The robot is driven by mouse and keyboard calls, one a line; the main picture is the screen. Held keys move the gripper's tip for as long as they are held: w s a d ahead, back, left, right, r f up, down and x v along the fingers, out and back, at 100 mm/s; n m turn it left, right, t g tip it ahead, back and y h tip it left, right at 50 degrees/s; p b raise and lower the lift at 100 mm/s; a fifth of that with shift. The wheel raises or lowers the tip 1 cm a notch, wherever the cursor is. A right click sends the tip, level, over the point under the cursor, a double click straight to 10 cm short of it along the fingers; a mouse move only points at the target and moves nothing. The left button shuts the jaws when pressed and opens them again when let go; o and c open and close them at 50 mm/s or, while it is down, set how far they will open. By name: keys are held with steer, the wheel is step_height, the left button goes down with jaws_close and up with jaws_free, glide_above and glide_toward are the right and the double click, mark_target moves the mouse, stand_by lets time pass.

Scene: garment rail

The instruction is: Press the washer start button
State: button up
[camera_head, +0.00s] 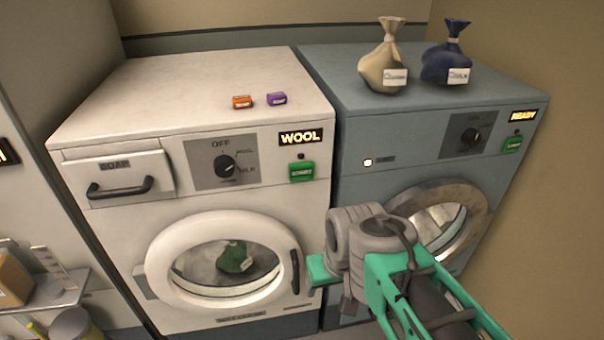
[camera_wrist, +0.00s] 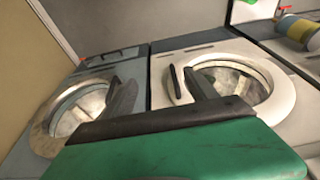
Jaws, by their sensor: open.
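The white washer (camera_head: 110,230) stands at the left in the head view, its round door (camera_head: 160,262) shut. Its green start button (camera_head: 301,170) is on the panel's right, below a lit display (camera_head: 300,137) reading WOOL. A black dial (camera_head: 225,167) sits left of the button. A green bag (camera_head: 236,257) shows behind the door glass. My gripper (camera_wrist: 158,90) is open and empty in the wrist view, its dark fingers apart. In the head view my arm is low right of the washer door, below and apart from the button; the fingertips are not clear there.
A blue-grey machine (camera_head: 390,140) with a READY display stands at right, with its own green button (camera_head: 512,144). Cream (camera_head: 385,66) and blue (camera_head: 447,62) bags sit on it. Orange (camera_head: 242,102) and purple (camera_head: 277,98) blocks lie on the washer. A shelf (camera_head: 60,290) is at left.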

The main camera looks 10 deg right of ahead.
jaws_close()
stand_by(0.5)
stand_by(1.0)
